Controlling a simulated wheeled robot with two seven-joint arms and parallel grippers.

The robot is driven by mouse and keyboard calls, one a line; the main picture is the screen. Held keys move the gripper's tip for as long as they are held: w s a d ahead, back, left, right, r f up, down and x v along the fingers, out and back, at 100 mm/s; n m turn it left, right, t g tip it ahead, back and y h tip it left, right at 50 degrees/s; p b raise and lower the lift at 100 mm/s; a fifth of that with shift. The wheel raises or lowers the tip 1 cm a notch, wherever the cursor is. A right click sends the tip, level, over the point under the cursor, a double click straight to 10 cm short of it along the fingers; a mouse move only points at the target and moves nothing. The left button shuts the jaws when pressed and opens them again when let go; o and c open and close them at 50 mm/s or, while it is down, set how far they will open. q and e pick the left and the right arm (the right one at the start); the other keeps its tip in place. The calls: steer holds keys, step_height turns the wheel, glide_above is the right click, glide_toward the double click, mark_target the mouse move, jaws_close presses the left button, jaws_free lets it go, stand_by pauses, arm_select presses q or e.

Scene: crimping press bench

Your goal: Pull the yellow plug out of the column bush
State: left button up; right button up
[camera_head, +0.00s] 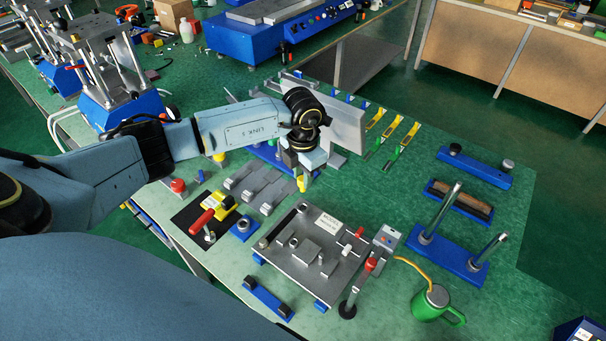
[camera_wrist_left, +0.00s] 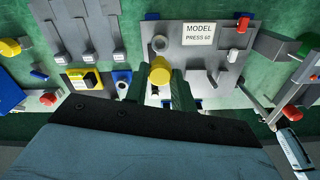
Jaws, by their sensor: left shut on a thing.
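My left gripper (camera_head: 303,172) is shut on a yellow plug (camera_head: 302,184) near the back edge of the grey press plate (camera_head: 289,258). In the left wrist view the yellow plug (camera_wrist_left: 160,71) sits between the two green fingers of the left gripper (camera_wrist_left: 160,88), in front of the plate (camera_wrist_left: 204,58) with its "MODEL PRESS 60" label. Nothing clearly shows the plug seated in a bush; the gripper and wrist hide what lies beneath it. A blue block with a grey ring (camera_head: 243,228) stands left of the plate. My right gripper is not in view.
A red-handled clamp (camera_head: 203,223) and a yellow block (camera_head: 217,204) stand left of the plate. An upright grey plate (camera_head: 342,122) is close behind the gripper. A blue base with two steel posts (camera_head: 447,246) and a green mug (camera_head: 432,303) are at right.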

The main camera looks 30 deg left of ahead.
arm_select(q)
steer(key=shift+r, duration=0.1)
steer(key=shift+r+p, duration=1.05)
steer(key=shift+r, duration=0.35)
steer(key=shift+r+p, duration=1)
steer(key=shift+r, duration=0.5)
